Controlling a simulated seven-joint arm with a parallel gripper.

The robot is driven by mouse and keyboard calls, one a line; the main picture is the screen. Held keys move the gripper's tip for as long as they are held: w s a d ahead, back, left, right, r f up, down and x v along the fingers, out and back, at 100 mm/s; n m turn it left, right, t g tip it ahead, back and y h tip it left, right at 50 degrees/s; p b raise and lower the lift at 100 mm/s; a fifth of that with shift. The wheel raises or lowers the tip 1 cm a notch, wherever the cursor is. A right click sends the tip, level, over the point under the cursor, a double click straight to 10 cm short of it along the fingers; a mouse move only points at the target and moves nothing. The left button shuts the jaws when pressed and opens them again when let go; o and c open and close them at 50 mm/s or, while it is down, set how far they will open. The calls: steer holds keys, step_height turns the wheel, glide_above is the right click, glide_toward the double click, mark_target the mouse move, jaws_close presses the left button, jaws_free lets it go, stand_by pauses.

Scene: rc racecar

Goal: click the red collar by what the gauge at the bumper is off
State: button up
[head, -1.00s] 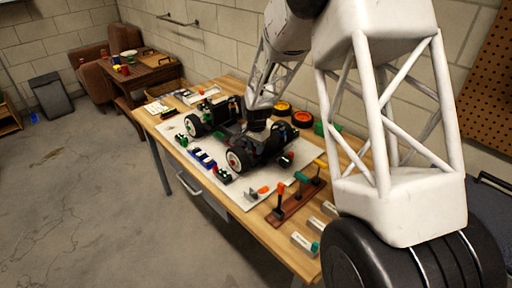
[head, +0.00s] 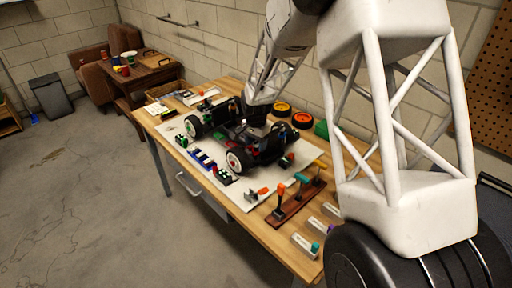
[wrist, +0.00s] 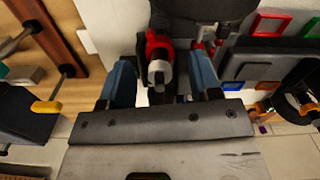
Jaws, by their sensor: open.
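The RC car (head: 262,152) stands on a white mat on the bench, its black-tyred wheels toward the camera. In the wrist view a red ring-like part (wrist: 158,42), which looks like the red collar, sits around a grey cylinder end. My gripper (wrist: 160,72) is open, with one blue finger on each side of this part. I cannot tell whether either finger touches it. In the head view my arm's end is over the car and the fingers are hidden. A small dark and red item (head: 287,160) is at the car's near right end; no gauge reading is legible.
A wooden rack (head: 296,203) with upright tools stands at the bench's near right. Small blue and green items (head: 203,160) line the mat's near edge.

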steer(key=shift+r, duration=2.75)
steer(key=shift+s+d+r, duration=0.2)
steer(key=shift+r, duration=0.15)
steer(key=s+d+r+n+t, duration=0.1)
steer(key=s+d+r+n, duration=0.1)
steer(key=s+d+r, duration=0.55)
steer(key=s+d+r+n, duration=0.1)
steer(key=s+d+r, duration=0.4)
steer(key=s+r, duration=0.5)
steer(key=s+d+n, duration=0.2)
steer(key=s+d, duration=0.2)
steer(key=s, duration=1)
steer(key=s+d+n+t, duration=0.1)
steer(key=s+d+n, duration=0.1)
steer(key=s, duration=1.2)
steer(key=shift+d+r+t, duration=0.3)
steer(key=shift+d, duration=0.6)
